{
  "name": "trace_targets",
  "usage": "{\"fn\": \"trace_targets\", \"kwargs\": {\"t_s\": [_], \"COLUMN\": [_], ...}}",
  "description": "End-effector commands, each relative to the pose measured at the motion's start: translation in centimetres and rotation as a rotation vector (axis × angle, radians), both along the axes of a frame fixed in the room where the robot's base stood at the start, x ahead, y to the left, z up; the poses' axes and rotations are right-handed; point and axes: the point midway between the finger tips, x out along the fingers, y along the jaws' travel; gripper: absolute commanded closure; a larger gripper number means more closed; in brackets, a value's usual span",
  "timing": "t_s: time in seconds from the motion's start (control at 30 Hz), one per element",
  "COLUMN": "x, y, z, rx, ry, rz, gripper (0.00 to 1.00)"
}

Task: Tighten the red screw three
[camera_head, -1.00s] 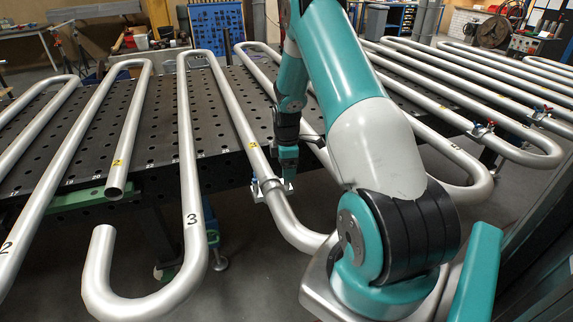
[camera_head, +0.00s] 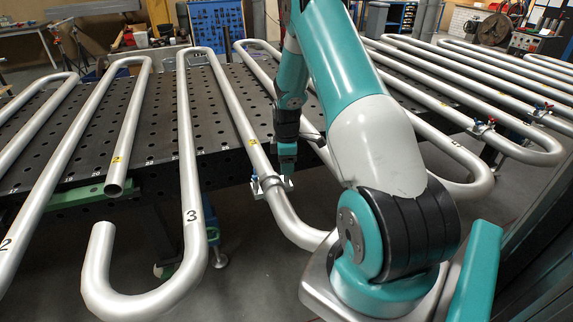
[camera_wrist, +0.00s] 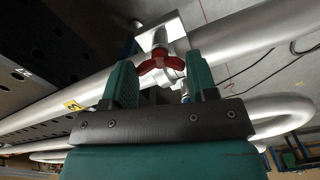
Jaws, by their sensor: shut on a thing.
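The red screw (camera_wrist: 161,62) has a winged head and sits on a silver metal clamp (camera_wrist: 163,32) around a steel pipe in the wrist view. My gripper (camera_wrist: 160,76) has its two teal fingers on either side of the screw and is shut on it; a gap appears at the left finger, and exact contact is hard to see. In the head view my gripper (camera_head: 287,160) points down at the clamp (camera_head: 270,187) on the pipe joint, and hides the red screw. A yellow tag (camera_wrist: 72,105) is on the pipe; its number is not clearly readable.
A curved steel pipe end (camera_head: 300,229) runs from the clamp toward my base. A pipe coil marked 3 (camera_head: 191,217) lies to the left. The perforated dark table (camera_head: 225,140) carries several coils. Two more clamps with red and blue screws (camera_head: 483,127) (camera_head: 543,109) are at right.

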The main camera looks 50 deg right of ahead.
Motion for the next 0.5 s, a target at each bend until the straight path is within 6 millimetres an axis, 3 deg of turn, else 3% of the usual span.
{"fn": "trace_targets", "kwargs": {"t_s": [0.5], "x": [0.06], "y": [-0.04], "z": [-0.04], "rx": [-0.002], "ry": [-0.003], "rz": [-0.458], "gripper": [0.71]}}
